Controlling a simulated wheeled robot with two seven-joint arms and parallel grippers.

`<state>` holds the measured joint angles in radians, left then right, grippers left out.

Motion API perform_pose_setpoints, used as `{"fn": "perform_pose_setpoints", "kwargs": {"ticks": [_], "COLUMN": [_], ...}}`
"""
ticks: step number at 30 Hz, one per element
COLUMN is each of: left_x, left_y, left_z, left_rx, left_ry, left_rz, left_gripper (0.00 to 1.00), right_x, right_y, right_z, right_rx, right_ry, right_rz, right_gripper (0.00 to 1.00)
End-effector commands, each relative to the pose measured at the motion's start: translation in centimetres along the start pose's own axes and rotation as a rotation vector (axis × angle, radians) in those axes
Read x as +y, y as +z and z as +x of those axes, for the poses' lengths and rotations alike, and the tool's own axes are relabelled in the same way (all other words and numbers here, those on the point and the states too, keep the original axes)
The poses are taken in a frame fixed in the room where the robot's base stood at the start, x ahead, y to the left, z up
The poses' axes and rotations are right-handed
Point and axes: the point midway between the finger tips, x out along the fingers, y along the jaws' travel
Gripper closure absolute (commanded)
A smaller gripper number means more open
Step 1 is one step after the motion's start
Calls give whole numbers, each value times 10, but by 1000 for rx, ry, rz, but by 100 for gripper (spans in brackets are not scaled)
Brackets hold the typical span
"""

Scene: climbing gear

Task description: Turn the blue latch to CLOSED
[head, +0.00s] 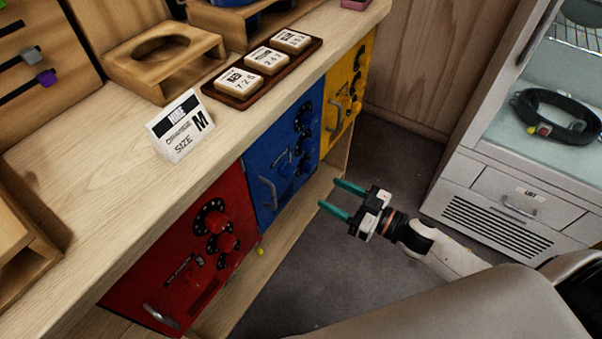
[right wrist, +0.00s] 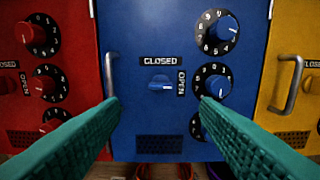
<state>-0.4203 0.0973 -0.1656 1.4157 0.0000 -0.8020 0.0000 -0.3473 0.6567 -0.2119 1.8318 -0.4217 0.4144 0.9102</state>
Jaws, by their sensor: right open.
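The blue latch (right wrist: 160,86) is a small knob on the blue locker door (right wrist: 125,120). CLOSED is printed above it and OPEN, turned sideways, to its right. Its bar looks level, in line with OPEN rather than CLOSED. In the head view the blue door (head: 257,160) faces my right gripper (head: 329,194), which is open and empty in front of it, apart from the door. In the right wrist view the two green fingers (right wrist: 160,103) spread to either side just below the latch, with nothing between them. My left gripper is out of view.
Blue number dials (right wrist: 219,82) sit right of the latch and a metal handle (right wrist: 112,74) left of it. A red door (head: 190,255) and a yellow door (head: 345,90) flank the blue one. A wooden ledge (head: 315,200) runs below. A white cabinet (head: 460,190) stands right.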

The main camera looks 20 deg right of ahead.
Motion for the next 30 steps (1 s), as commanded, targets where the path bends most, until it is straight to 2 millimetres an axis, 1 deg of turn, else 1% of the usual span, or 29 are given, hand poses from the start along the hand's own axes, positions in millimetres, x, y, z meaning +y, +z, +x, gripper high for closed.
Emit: {"fn": "perform_pose_setpoints", "kwargs": {"ticks": [5, 9, 15, 18, 21, 30], "left_x": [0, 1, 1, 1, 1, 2], "left_y": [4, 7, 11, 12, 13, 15], "left_z": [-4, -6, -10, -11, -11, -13], "left_rx": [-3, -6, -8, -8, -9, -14], "left_ry": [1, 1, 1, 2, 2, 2], "left_rz": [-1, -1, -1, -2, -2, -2], "left_gripper": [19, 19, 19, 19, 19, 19], "right_x": [-2, -2, -2, -2, -2, -2], "right_y": [2, 1, 1, 0, 0, 0], "right_z": [32, 61, 95, 105, 110, 112], "right_rx": [-4, -4, -2, -1, 0, 2], "right_ry": [-3, -4, -6, -6, -6, -6], "right_rz": [-1, -2, -2, -1, -1, -1], "right_gripper": [44, 44, 44, 44, 44, 44]}}
